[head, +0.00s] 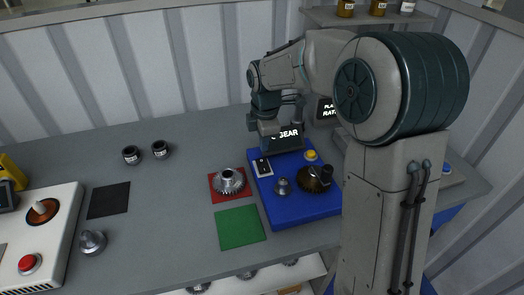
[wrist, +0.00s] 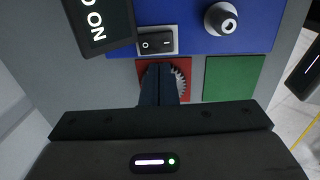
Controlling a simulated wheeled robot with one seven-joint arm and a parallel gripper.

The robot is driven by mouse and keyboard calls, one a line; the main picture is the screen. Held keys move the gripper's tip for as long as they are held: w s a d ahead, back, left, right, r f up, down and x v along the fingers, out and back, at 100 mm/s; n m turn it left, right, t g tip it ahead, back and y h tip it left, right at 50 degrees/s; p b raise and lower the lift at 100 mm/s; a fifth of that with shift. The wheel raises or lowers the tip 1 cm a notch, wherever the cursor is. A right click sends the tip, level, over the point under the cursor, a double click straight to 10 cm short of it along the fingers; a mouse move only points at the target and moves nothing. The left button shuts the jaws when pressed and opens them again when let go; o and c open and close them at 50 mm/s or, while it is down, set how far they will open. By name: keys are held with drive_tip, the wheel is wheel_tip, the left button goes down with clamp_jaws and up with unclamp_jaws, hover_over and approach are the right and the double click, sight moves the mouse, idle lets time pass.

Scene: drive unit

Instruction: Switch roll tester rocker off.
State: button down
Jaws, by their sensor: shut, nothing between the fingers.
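The roll tester is a blue base (head: 288,212) with a dark display that shows "GEAR" in the head view. Its black rocker (head: 262,166) sits in a light plate at the base's left edge. In the wrist view the rocker (wrist: 157,42) shows "O" on the left and a bar on the right; I cannot tell which side is pressed down. My gripper (wrist: 158,68) is shut and empty, its fingertips just below the rocker in the picture; contact is not clear. In the head view my gripper (head: 267,130) hangs over the back left of the tester, partly hidden.
A metal gear (head: 229,181) lies on a red square left of the tester. A green square (head: 240,227) is empty. Two black cups (head: 146,153) stand farther left.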

sight(261, 161)
wheel_tip(261, 161, up, 6)
drive_tip(key=shift+s, duration=0.45)
drive_tip(key=shift+w+b, duration=0.1)
drive_tip(key=shift+b, duration=0.2)
drive_tip(key=shift+w+t+b, duration=0.35)
drive_tip(key=shift+w+t, duration=0.05)
drive_tip(key=shift+w, duration=0.15)
drive_tip(key=shift+a+r, duration=0.1)
drive_tip(key=f, duration=0.4)
drive_tip(key=w+f, duration=0.1)
drive_tip(key=f, duration=0.4)
drive_tip(key=w+f+p, duration=0.1)
drive_tip(key=f, duration=0.4)
drive_tip(key=shift+a, duration=0.25)
